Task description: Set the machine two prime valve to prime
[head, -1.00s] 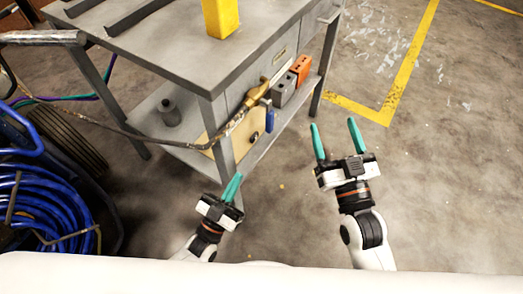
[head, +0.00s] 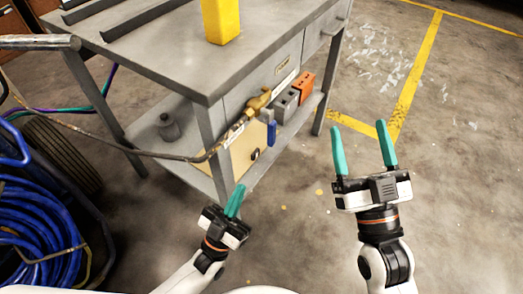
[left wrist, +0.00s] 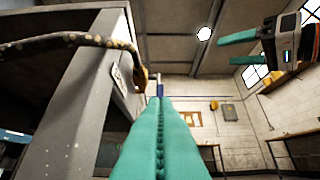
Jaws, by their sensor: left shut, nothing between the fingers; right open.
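A brass valve (head: 259,104) with a blue lever (head: 271,132) hanging down is on the front side of a grey metal bench. A dark hose runs left from it, with a white tag near the fitting. I cannot read which machine it belongs to. My left gripper (head: 236,199) is shut and empty, below and left of the lever, apart from it. In the left wrist view its teal fingers (left wrist: 160,125) are together, and a blue piece, likely the lever (left wrist: 160,90), shows just beyond their tips. My right gripper (head: 361,140) is open and empty to the right, over the floor.
The bench top (head: 170,50) carries a yellow block (head: 220,20) and dark bars. Coiled blue hose (head: 40,225) and a wheel stand at left. The right floor is clear.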

